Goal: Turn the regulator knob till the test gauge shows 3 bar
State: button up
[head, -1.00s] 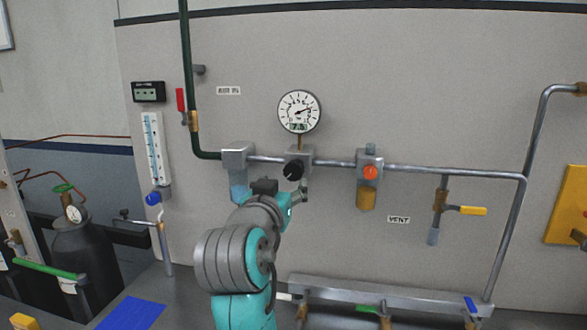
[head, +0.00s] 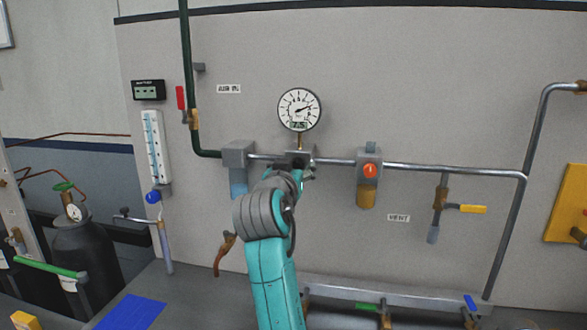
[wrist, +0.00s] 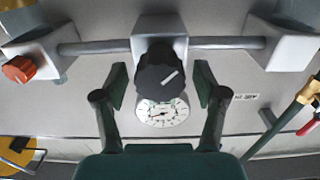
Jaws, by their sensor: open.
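The test gauge (head: 299,109) is a white round dial on the wall panel, its needle pointing right and slightly up; its small digital window seems to read 7.5. In the wrist view the gauge (wrist: 162,112) shows beyond the knob. The black regulator knob (wrist: 160,67) has a white pointer mark and sits on a grey block on the pipe. My gripper (wrist: 160,82) is open, with one fingertip on each side of the knob and visible gaps between them. In the head view my gripper (head: 298,170) and wrist mostly hide the knob.
An orange knob (head: 370,171) on another grey block stands to the right along the pipe (head: 440,171). A yellow vent handle (head: 472,210) is farther right. A red lever (head: 181,98) is at upper left. The panel above the pipe is mostly clear.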

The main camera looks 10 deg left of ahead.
jog(key=c, duration=1.1)
jog(key=shift+c, duration=0.2)
jog(key=shift+n, duration=0.3)
